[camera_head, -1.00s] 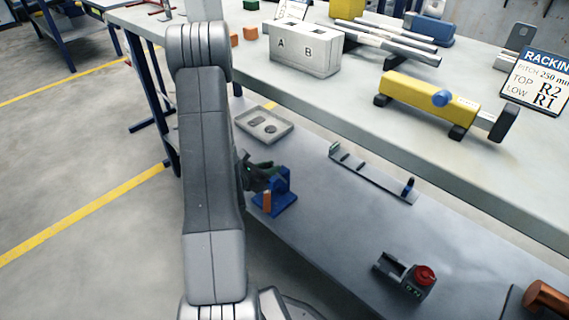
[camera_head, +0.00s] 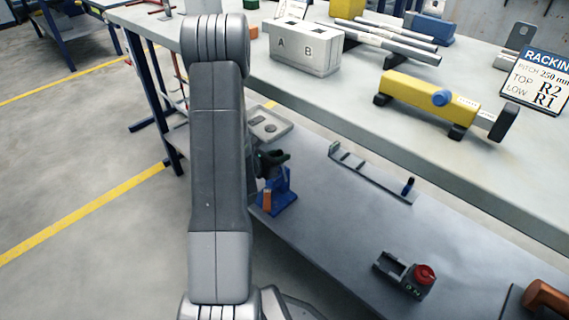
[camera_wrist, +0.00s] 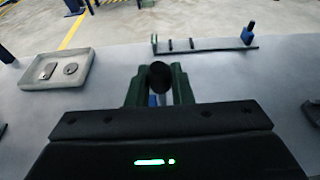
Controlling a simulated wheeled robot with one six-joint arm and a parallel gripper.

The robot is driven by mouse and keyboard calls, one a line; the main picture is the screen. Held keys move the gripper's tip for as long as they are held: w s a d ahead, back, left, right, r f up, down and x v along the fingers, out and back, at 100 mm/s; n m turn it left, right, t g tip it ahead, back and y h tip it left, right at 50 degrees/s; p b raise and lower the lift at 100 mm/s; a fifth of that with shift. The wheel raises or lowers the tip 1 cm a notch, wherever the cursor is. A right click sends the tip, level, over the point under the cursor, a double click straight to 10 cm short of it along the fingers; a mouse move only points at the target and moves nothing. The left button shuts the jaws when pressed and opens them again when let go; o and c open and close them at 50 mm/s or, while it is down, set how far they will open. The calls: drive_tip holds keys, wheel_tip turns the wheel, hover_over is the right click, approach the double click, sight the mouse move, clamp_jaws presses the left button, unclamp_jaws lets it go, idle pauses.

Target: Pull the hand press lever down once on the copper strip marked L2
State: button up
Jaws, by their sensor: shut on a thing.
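The blue hand press (camera_head: 284,192) stands on the lower grey shelf, just right of my arm in the head view. An orange-brown piece (camera_head: 266,201) shows at its front; I cannot read any L2 mark on it. My gripper (camera_head: 270,160) is at the top of the press, partly hidden by my arm. In the wrist view, the green fingers of my gripper (camera_wrist: 160,84) are shut around a dark round knob (camera_wrist: 160,73), which looks like the end of the press lever. A little blue of the press shows below between the fingers. The lever's shaft is mostly hidden.
A grey tray (camera_head: 285,132) with small pieces lies behind the press. A narrow rail (camera_head: 372,179) with a blue post is to the right. A device with a red button (camera_head: 424,275) stands front right. The upper bench (camera_head: 350,105) overhangs at the back.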

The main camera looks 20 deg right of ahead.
drive_tip(key=shift+w+d+r, duration=0.1)
drive_tip(key=shift+d, duration=0.15)
drive_tip(key=shift+w+d+r, duration=0.1)
drive_tip(key=shift+w+d, duration=0.25)
drive_tip(key=shift+d, duration=0.45)
drive_tip(key=o, duration=1)
drive_tip(key=shift+o, duration=0.2)
drive_tip(key=shift+a, duration=0.15)
drive_tip(key=v, duration=0.8)
drive_tip(key=p+v, duration=0.3)
drive_tip(key=v, duration=1)
drive_tip(key=shift+a, duration=0.3)
